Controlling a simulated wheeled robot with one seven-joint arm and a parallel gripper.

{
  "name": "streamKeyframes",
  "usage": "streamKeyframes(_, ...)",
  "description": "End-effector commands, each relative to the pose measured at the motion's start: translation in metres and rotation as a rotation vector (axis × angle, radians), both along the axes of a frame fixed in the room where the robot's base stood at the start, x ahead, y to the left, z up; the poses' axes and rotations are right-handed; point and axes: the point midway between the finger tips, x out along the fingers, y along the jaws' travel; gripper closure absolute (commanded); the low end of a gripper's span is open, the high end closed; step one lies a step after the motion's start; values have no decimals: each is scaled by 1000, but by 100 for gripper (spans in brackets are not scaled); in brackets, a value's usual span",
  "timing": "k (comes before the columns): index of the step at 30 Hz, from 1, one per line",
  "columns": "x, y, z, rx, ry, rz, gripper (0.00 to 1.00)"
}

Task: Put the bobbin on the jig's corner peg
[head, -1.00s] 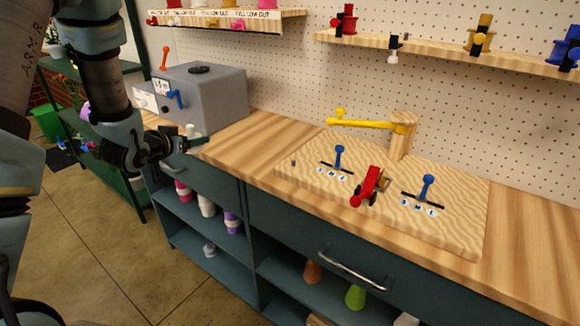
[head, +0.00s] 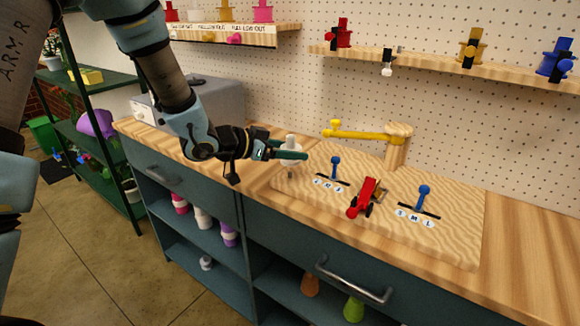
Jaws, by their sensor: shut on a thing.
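My gripper (head: 296,154) is shut on a white bobbin (head: 291,141). It holds the bobbin upright over the left corner of the wooden jig (head: 440,238). The green fingers hide the bobbin's middle. The corner peg is hidden or too small to make out beneath the bobbin, and I cannot tell whether the two touch. The jig carries two blue levers (head: 336,163) (head: 423,192), a red clamp (head: 364,197) between them, and a yellow arm (head: 362,134) on a wooden post (head: 398,146) at the back.
A grey box machine (head: 218,105) stands behind my arm. Shelves on the pegboard hold coloured spools, such as a yellow one (head: 472,47). A drawer handle (head: 352,283) sticks out below the counter. The counter right of the jig (head: 530,245) is clear.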

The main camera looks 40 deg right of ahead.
Motion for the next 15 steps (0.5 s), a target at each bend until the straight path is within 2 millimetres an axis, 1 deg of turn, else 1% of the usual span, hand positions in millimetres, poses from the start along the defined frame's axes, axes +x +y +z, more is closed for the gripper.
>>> streamKeyframes(4,0,0,-12,0,2,0,88)
streamKeyframes(9,0,0,-35,1,2,0,88)
streamKeyframes(12,1,0,-44,-1,0,1,88)
streamKeyframes(15,1,0,-46,-2,-1,1,88)
